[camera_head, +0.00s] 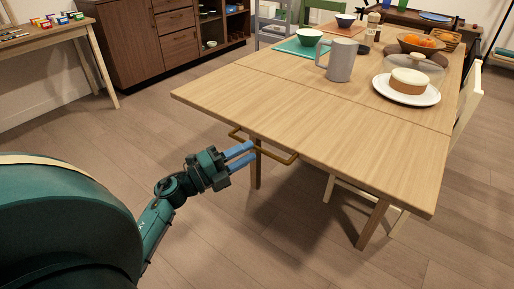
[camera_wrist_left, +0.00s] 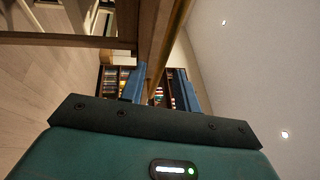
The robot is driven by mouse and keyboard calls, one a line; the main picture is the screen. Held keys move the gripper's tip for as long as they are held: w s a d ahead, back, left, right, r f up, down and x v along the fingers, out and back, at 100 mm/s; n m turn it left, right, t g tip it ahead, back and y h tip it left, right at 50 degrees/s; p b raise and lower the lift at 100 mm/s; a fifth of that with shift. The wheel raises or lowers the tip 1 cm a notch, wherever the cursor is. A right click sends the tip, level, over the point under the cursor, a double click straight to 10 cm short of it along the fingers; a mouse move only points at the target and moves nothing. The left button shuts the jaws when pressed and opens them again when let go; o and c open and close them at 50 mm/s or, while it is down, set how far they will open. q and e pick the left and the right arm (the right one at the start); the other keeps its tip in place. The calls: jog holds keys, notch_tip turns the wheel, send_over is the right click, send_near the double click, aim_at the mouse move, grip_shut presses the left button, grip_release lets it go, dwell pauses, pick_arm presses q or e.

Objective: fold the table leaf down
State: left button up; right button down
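The wooden table leaf (camera_head: 318,128) is the near end of the table and is up, level with the rest of the top. A thin seam separates it from the main table top (camera_head: 350,86). A brass bar handle (camera_head: 285,160) sticks out under the leaf's near edge. My left gripper (camera_head: 247,154) is at the handle, its blue fingers apart. In the left wrist view the open fingers (camera_wrist_left: 158,90) stand on either side of the brass bar (camera_wrist_left: 172,45). I cannot tell whether they touch it. My right gripper is not in view.
A grey mug (camera_head: 341,60), a cake on a white plate (camera_head: 407,90) and bowls stand on the main top. The leaf is bare. A table leg (camera_head: 373,223) and a pale chair (camera_head: 467,100) are at the right. The floor before the leaf is clear.

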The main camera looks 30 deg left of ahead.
aim_at(257, 148)
pick_arm(q)
jog(key=shift+x, duration=1.9)
jog(key=shift+c, duration=0.4)
grip_shut()
